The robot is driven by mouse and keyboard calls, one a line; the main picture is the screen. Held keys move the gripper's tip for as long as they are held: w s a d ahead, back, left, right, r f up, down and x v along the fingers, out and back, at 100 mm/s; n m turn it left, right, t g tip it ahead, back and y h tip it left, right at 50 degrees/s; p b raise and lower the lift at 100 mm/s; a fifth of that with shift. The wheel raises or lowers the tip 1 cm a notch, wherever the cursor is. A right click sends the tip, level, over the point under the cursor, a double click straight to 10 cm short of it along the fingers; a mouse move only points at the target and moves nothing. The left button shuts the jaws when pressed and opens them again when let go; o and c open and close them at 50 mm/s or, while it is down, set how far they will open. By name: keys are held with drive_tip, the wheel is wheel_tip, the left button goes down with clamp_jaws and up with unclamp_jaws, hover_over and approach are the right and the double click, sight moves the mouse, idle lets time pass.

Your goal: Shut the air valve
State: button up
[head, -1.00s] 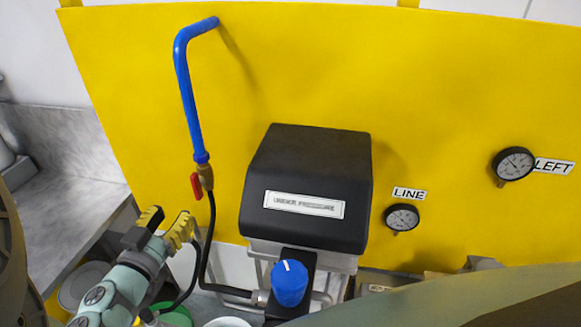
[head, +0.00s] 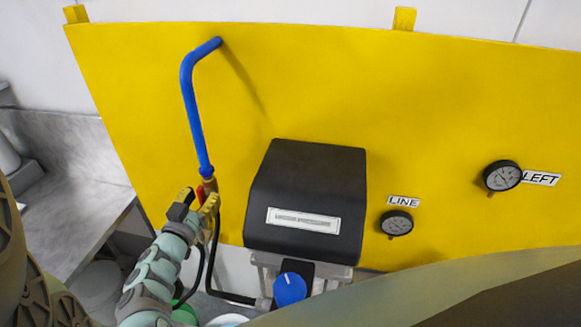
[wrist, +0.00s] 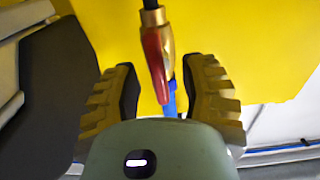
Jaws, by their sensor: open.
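The air valve is a brass body (head: 209,184) at the lower end of a blue pipe (head: 193,110). Its red lever is mostly hidden behind my gripper in the head view. In the wrist view, the red lever (wrist: 155,62) shows beside the brass body (wrist: 165,48) and lies roughly along the pipe line. My gripper (head: 197,203) is open at the valve. In the wrist view, its two ridged fingers (wrist: 163,78) stand on either side of the lever and valve line, with gaps showing. I cannot tell how deep the lever sits between them.
A black box (head: 308,195) with a label and a blue knob (head: 290,289) stand to the right. A black hose (head: 212,260) hangs below the valve. The LINE gauge (head: 397,223) and LEFT gauge (head: 502,176) are on the yellow panel (head: 330,80). A grey counter (head: 75,190) is at left.

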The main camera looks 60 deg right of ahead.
drive_tip(key=shift+w+d, duration=0.1)
drive_tip(key=shift+d, duration=0.15)
clamp_jaws()
idle(0.4)
